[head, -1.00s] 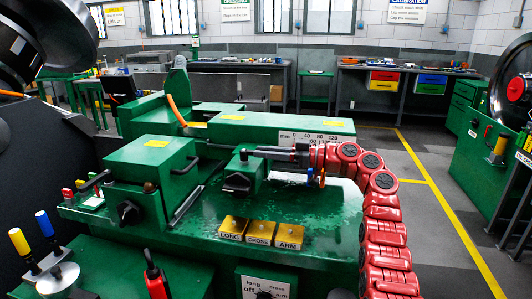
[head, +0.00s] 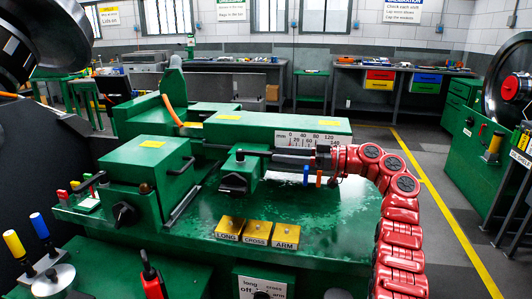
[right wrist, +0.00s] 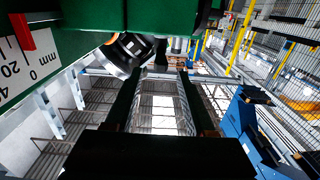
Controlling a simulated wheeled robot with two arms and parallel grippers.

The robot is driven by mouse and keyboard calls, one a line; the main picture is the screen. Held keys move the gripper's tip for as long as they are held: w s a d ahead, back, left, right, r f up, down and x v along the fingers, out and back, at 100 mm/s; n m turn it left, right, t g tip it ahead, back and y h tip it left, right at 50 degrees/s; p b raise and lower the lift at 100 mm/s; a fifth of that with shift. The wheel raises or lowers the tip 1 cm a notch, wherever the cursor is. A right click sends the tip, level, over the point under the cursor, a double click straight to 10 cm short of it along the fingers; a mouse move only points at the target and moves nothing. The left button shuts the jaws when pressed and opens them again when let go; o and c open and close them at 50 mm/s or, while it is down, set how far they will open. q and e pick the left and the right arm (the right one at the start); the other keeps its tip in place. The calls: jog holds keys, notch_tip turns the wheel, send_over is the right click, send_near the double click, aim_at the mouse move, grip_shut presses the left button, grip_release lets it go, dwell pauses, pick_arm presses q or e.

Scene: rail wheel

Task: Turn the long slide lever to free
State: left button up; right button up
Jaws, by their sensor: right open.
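The green slide block (head: 240,172) with a dark knob (head: 233,183) on its front stands on the machine bed. A thin dark bar runs along its top; I cannot tell whether this is the long slide lever. My right gripper (head: 280,158) reaches in from the right, level with the block's top and below the mm scale (head: 312,138). In the right wrist view its two dark fingers (right wrist: 160,105) stand apart with nothing seen gripped between them. A dark rounded part (right wrist: 130,52) shows beyond the fingers under a green body. My left gripper is not in view.
Yellow blocks (head: 257,233) marked LONG, CROSS and ARM lie in front. A green box with a handle (head: 140,172) is at left. The bed right of the yellow blocks is clear.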

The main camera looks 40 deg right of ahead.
jog(key=v, duration=1.1)
